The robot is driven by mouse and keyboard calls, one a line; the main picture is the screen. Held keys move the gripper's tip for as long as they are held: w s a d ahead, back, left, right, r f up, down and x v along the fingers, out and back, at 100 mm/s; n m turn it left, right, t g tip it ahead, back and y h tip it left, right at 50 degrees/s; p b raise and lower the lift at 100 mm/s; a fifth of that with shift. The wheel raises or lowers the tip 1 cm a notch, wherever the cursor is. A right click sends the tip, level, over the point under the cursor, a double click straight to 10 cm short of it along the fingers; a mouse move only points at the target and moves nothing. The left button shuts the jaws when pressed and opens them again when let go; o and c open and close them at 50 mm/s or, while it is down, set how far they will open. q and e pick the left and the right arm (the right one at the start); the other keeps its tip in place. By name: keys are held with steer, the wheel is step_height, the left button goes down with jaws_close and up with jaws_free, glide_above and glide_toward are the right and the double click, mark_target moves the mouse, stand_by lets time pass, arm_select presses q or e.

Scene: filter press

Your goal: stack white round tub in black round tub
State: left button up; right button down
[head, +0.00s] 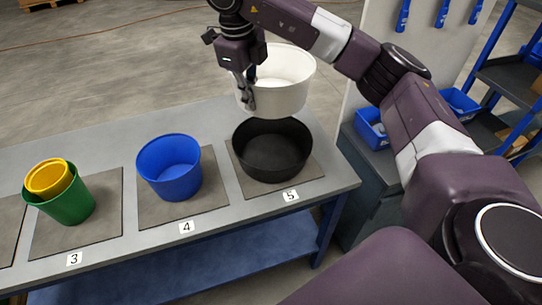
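The white round tub (285,82) is held in the air above and slightly behind the black round tub, tilted a little. My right gripper (247,98) is shut on the tub's left wall, with a finger over its near outer side. The black round tub (272,158) stands upright and open on the mat marked 5; its inside looks empty. The white tub's lower edge overlaps the black tub's far rim in the picture; I cannot tell whether they touch. My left gripper is not in view.
On the grey table (222,215), a blue tub (170,170) stands on mat 4. A green tub (72,204) holding a yellow tub (48,178) stands on mat 3. A white panel, blue bins (372,130) and shelving are at the right.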

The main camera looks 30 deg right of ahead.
steer(key=shift+f, duration=0.25)
step_height(320, 180, down, 19)
steer(key=shift+d+f+p, duration=0.1)
steer(key=shift+p, duration=0.5)
steer(key=shift+f+b, duration=0.6)
steer(key=shift+f, duration=0.05)
steer(key=c, duration=2.4)
jaws_free()
steer(key=shift+r, duration=0.1)
